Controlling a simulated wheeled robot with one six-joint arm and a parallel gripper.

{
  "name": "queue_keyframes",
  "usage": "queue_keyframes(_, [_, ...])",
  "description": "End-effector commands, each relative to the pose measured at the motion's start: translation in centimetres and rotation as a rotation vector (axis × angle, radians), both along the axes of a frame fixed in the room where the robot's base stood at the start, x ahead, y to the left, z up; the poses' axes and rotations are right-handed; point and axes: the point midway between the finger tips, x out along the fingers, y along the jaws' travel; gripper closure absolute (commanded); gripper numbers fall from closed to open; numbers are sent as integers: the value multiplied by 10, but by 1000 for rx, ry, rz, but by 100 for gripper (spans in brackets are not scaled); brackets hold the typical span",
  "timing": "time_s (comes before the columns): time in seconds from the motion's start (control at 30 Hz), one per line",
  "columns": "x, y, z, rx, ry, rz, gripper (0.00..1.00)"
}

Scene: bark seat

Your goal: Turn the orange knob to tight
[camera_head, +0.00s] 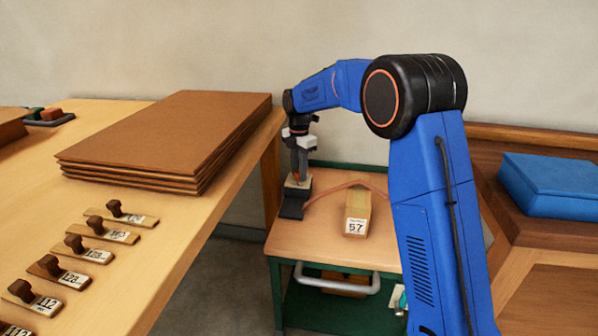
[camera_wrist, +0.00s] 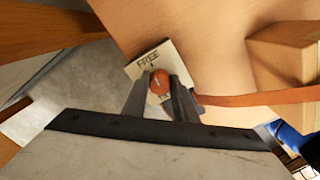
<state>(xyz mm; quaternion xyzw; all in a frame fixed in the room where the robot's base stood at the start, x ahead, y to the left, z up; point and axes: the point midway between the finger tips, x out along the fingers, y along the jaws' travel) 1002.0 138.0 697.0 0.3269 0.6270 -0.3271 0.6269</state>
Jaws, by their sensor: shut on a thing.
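The orange knob (camera_wrist: 160,82) sits on a small pale plate (camera_wrist: 140,67) lettered FREE, seen in the wrist view. A small dark mark lies between the lettering and the knob. No word tight is readable; the plate's near part is hidden by my fingers. My gripper (camera_wrist: 161,87) is shut on the knob, one finger on each side. In the head view my gripper (camera_head: 299,172) points down at the plate on a dark block (camera_head: 292,206) at the cart's left edge. The knob is barely visible there.
A reddish strap (camera_head: 335,188) runs from the block over a box marked 57 (camera_head: 356,226) on the wooden cart top (camera_head: 318,243). Left stands a bench (camera_head: 190,218) with stacked brown sheets (camera_head: 165,135) and several labelled stamps (camera_head: 90,252). A blue cushion (camera_head: 555,182) is at right.

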Motion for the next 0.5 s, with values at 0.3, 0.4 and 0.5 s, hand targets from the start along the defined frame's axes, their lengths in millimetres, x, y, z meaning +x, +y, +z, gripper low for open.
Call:
queue_keyframes(0.3, [0,0,0,1,-1,-217,97])
queue_keyframes(0.4, [0,0,1,0,-1,-311,97])
queue_keyframes(0.5, [0,0,1,0,-1,-407,97])
